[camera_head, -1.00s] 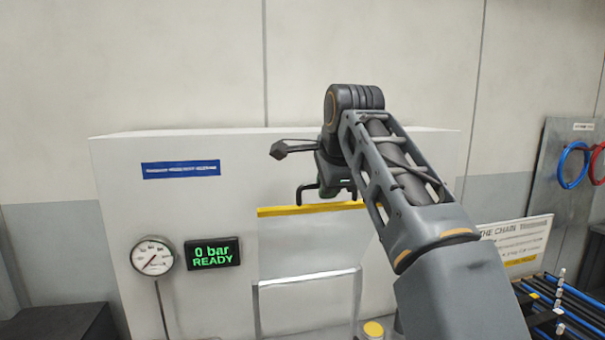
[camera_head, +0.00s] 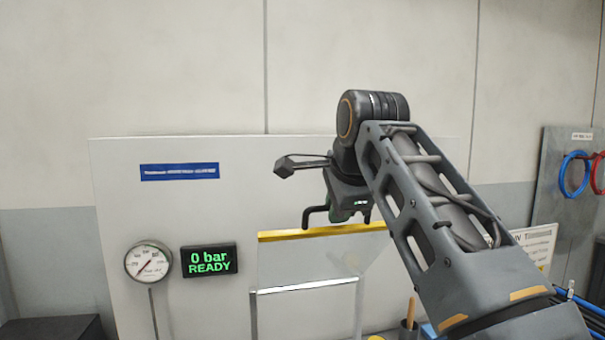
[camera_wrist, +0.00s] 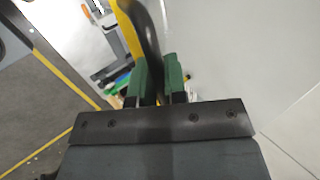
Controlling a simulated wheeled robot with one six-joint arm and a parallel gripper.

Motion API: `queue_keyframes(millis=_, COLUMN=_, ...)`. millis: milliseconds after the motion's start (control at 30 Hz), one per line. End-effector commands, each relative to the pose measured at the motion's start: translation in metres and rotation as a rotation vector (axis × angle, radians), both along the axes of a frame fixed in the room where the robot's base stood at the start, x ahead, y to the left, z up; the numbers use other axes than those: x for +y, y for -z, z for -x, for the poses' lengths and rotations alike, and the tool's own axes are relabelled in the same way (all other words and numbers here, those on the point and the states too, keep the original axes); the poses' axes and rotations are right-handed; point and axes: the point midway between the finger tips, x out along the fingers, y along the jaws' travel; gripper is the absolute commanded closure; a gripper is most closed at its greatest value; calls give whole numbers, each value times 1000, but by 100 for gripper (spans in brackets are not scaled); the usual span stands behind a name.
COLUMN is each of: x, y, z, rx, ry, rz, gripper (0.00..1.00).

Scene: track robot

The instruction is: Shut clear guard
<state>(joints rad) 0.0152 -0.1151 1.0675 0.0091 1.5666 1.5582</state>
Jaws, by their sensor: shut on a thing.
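The clear guard (camera_head: 290,262) is a see-through pane with a yellow strip (camera_head: 300,234) along its top edge, upright in front of the white panel. A silvery metal frame (camera_head: 305,287) stands at its lower part. My gripper (camera_head: 352,212) is at the right part of the yellow strip. A black bent handle (camera_head: 316,212) sticks out to its left. In the wrist view, the green fingertips (camera_wrist: 156,78) are closed around the dark handle (camera_wrist: 147,40), beside the yellow strip (camera_wrist: 130,30). My arm hides the right end of the strip and part of the pane.
The white panel (camera_head: 120,235) carries a round gauge (camera_head: 148,262) and a display (camera_head: 209,260) reading "0 bar READY". At right stand a sign (camera_head: 538,243) and a grey board with blue and red hoops (camera_head: 572,200). Free space lies above the panel.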

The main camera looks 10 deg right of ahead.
Motion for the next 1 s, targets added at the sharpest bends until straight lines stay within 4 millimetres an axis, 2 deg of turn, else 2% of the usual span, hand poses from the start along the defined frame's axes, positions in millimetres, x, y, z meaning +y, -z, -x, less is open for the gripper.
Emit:
queue_keyframes(millis=267, x=0, y=5, z=5, rx=-3, ry=2, rz=-1, gripper=99)
queue_keyframes(millis=700, x=0, y=34, z=36, rx=-2, ry=2, rz=-1, gripper=99)
queue_keyframes(millis=1000, x=0, y=44, z=51, rx=-1, ry=2, rz=-1, gripper=99)
